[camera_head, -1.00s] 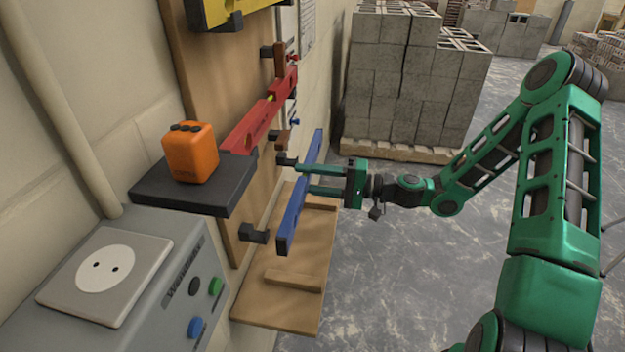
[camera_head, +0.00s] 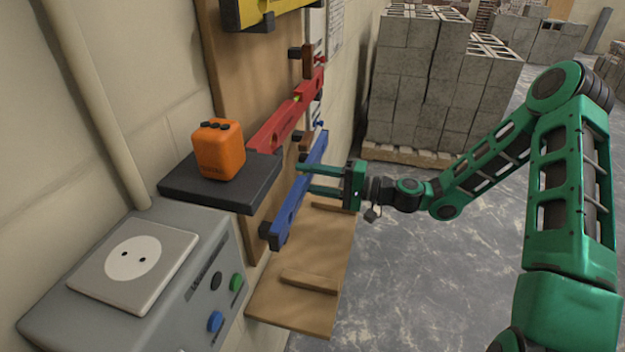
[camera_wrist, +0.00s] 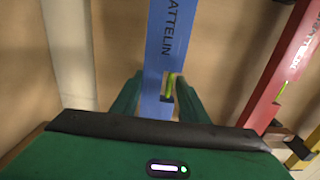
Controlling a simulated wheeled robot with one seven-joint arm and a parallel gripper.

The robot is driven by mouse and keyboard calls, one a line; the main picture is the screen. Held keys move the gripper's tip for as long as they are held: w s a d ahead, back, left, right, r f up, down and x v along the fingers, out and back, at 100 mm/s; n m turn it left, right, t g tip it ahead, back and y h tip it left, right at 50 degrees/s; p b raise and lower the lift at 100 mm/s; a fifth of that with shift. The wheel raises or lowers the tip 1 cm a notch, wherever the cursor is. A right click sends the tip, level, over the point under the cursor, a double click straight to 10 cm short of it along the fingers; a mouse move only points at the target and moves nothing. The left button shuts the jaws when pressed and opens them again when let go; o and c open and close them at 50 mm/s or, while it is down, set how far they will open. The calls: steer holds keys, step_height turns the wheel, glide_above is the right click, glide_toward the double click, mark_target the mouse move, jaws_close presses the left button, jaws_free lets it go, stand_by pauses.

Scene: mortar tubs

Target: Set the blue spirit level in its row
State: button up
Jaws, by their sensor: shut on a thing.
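The blue spirit level (camera_head: 287,217) is long and slants up to the right in the head view, in front of the wooden board (camera_head: 231,85). My gripper (camera_head: 303,179) is shut on it near its middle, one finger above and one below. In the wrist view the blue level (camera_wrist: 170,45) runs between my fingers (camera_wrist: 157,98), with its green vial showing. The far bracket is mostly hidden. The red spirit level (camera_head: 268,130) sits in the row above.
A yellow level (camera_head: 262,12) hangs at the top. An orange device (camera_head: 219,149) stands on a black shelf (camera_head: 222,186) beside the rows. A grey box (camera_head: 160,262) stands front left. A wooden ledge (camera_head: 311,255) lies below the blue level. Block stacks (camera_head: 420,90) stand behind; the floor to the right is clear.

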steer(key=shift+x, duration=0.95)
steer(key=shift+f, duration=0.8)
steer(key=o, duration=1.2)
steer(key=shift+d+f, duration=0.1)
steer(key=v, duration=0.9)
steer(key=shift+s, duration=0.1)
